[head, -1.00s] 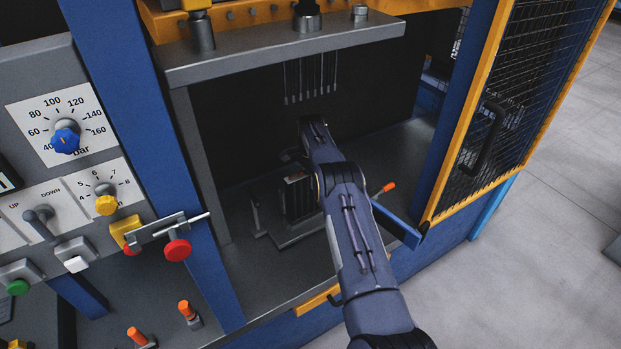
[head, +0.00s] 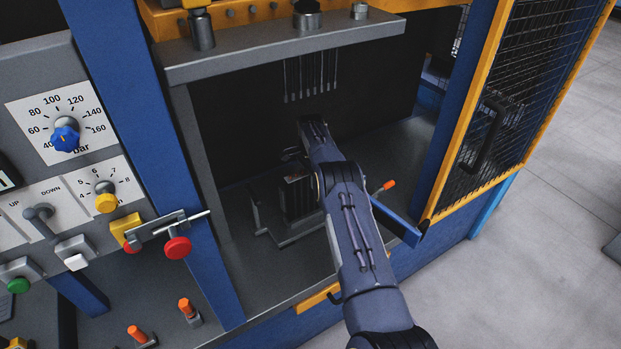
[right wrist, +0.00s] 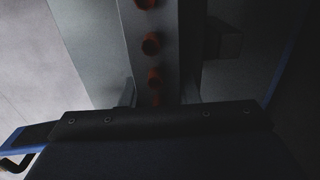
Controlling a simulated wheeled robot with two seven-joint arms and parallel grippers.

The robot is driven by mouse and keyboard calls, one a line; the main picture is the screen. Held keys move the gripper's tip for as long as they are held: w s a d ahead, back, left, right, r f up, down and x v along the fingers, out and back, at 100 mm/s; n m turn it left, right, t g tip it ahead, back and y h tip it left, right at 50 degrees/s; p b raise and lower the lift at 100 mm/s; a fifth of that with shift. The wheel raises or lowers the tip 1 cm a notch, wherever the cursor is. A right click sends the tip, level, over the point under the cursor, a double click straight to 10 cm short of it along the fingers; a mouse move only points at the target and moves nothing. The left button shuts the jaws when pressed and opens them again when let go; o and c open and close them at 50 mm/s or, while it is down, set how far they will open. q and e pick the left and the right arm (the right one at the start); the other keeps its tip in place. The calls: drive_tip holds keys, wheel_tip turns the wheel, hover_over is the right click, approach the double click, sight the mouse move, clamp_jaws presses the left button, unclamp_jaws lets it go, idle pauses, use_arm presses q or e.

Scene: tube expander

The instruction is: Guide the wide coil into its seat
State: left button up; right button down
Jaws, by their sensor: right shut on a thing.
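The wide coil (head: 297,197) is a dark, finned upright block inside the machine's bay in the head view, partly covered by my right arm. In the right wrist view the coil (right wrist: 168,45) is a grey strip with a row of orange-brown tube ends. My right gripper (right wrist: 159,93) is shut on it, one finger on each side. In the head view my forearm and wrist hide most of this gripper. The seat (head: 290,240) is a low grey frame on the bay floor, just below and around the coil's foot. Whether the coil touches it is unclear. My left gripper is not in view.
Several thin rods (head: 310,75) hang above the coil under a grey crossbeam (head: 290,48). The yellow-framed mesh door (head: 500,110) stands open at right. A blue post (head: 160,150) bounds the left.

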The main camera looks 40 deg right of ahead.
drive_tip(key=c, duration=1.3)
unclamp_jaws()
drive_tip(key=shift+r, duration=0.1)
drive_tip(key=shift+o, duration=0.2)
drive_tip(key=shift+r, duration=0.6)
drive_tip(key=shift+r, duration=0.55)
drive_tip(key=shift+r, duration=0.55)
drive_tip(key=o, duration=0.6)
drive_tip(key=shift+c, duration=0.2)
drive_tip(key=shift+s+f, duration=0.1)
drive_tip(key=shift+f, duration=0.05)
drive_tip(key=o, duration=0.4)
